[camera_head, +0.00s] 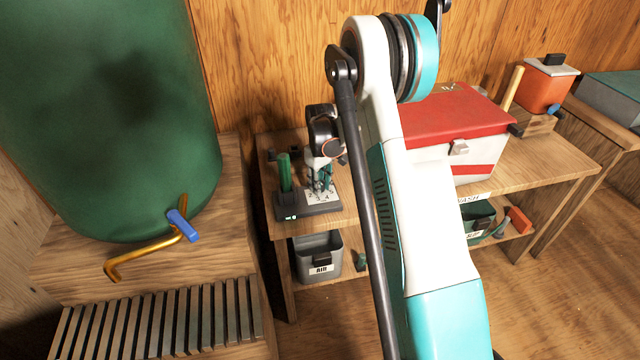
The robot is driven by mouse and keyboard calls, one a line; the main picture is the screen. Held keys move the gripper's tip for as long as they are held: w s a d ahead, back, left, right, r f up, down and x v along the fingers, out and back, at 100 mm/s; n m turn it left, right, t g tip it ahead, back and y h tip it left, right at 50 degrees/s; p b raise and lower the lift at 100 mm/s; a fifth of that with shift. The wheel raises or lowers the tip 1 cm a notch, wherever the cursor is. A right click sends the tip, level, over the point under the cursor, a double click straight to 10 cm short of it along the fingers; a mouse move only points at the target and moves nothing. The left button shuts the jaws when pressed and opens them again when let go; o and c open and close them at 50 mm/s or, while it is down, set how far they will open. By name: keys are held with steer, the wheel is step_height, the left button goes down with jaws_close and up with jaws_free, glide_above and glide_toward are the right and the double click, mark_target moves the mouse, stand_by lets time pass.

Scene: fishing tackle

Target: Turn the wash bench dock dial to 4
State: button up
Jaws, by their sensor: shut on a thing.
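The wash bench dock (287,212) is a dark grey block on the left end of the wooden bench. A green upright cylinder (285,172) stands on its left part. On its right part is a white dial plate (322,197) with small numbers along the front edge; 3 and 4 seem readable. My gripper (321,187) points down over this plate, shut on the dial's knob. The fingers hide the knob and its pointer, so I cannot tell the setting. A small light shows on the dock's front left.
A white cooler with a red lid (450,118) stands right of my arm. A large green barrel (105,110) with a brass tap is at left. A grey bin (318,258) and a green bin (478,217) sit on the lower shelf. An orange jug (546,88) stands at back right.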

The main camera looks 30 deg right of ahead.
steer(key=shift+n, duration=0.3)
stand_by(0.4)
steer(key=o, duration=1.1)
step_height(320, 180, up, 12)
